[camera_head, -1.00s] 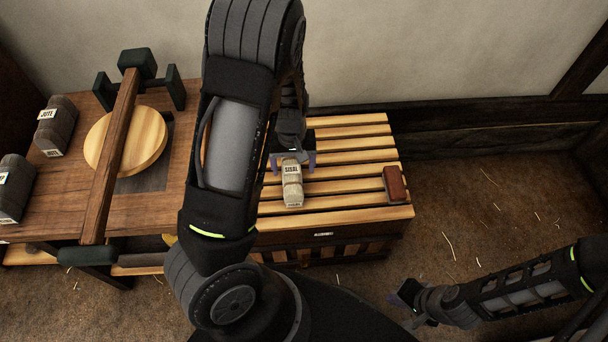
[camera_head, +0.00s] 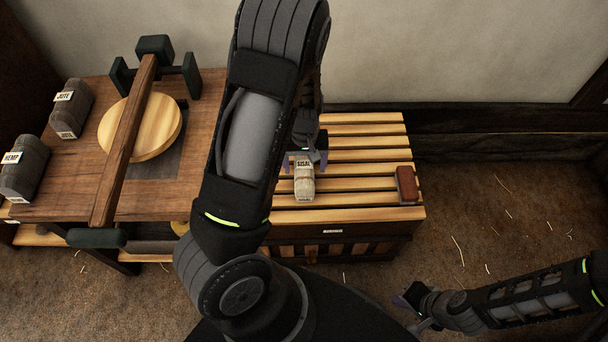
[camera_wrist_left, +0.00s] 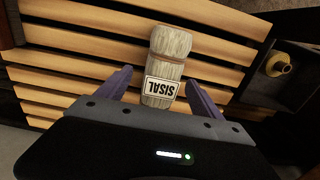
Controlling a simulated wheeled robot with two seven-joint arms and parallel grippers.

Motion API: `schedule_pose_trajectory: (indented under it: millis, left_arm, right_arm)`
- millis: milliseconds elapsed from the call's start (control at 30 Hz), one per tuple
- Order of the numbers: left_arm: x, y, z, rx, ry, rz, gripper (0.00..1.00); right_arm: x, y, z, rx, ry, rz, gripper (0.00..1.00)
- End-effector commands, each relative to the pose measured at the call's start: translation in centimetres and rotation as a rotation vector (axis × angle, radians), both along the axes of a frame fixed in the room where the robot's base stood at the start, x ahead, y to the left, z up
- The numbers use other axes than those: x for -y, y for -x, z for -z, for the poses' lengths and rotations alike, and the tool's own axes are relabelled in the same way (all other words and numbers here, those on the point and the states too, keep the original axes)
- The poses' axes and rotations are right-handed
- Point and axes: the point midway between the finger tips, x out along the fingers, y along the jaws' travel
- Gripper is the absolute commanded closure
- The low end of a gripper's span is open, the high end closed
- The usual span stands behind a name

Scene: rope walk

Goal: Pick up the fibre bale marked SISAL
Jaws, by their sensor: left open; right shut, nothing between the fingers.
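The pale fibre bale marked SISAL (camera_head: 304,184) lies on the slatted wooden crate top (camera_head: 360,157). In the left wrist view the bale (camera_wrist_left: 168,62) shows its label near the gripper, between the two fingers. My left gripper (camera_head: 305,158) is open at the bale's far end, with one finger to each side. The left wrist view also shows my left gripper (camera_wrist_left: 158,88), its purple fingers apart from the bale's sides. My right gripper (camera_head: 414,306) is shut and empty, low at the right above the floor.
A red-brown block (camera_head: 406,184) sits at the crate's right end. On the wooden bench at left stand a JUTE bale (camera_head: 70,108), a HEMP bale (camera_head: 27,168) and a press with a round wooden disc (camera_head: 160,128). The floor at right is open, with scattered straw.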

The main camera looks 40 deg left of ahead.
Motion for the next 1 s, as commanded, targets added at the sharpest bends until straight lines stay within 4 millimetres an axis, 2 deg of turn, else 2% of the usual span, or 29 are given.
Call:
schedule_pose_trajectory:
  millis: [200,333,1000]
  left_arm:
    - [-0.4,0.0,3.4,-0.003,0.000,-0.001,0.24]
    - [-0.4,0.0,4.7,-0.002,-0.001,0.000,0.24]
    - [-0.4,-0.1,4.8,0.000,-0.001,0.000,0.25]
  right_arm:
    - [0.0,0.0,1.5,0.000,0.000,0.001,1.00]
    - [0.0,0.0,1.8,-0.001,0.000,0.002,1.00]
    - [0.0,0.0,1.7,0.000,0.000,0.001,1.00]
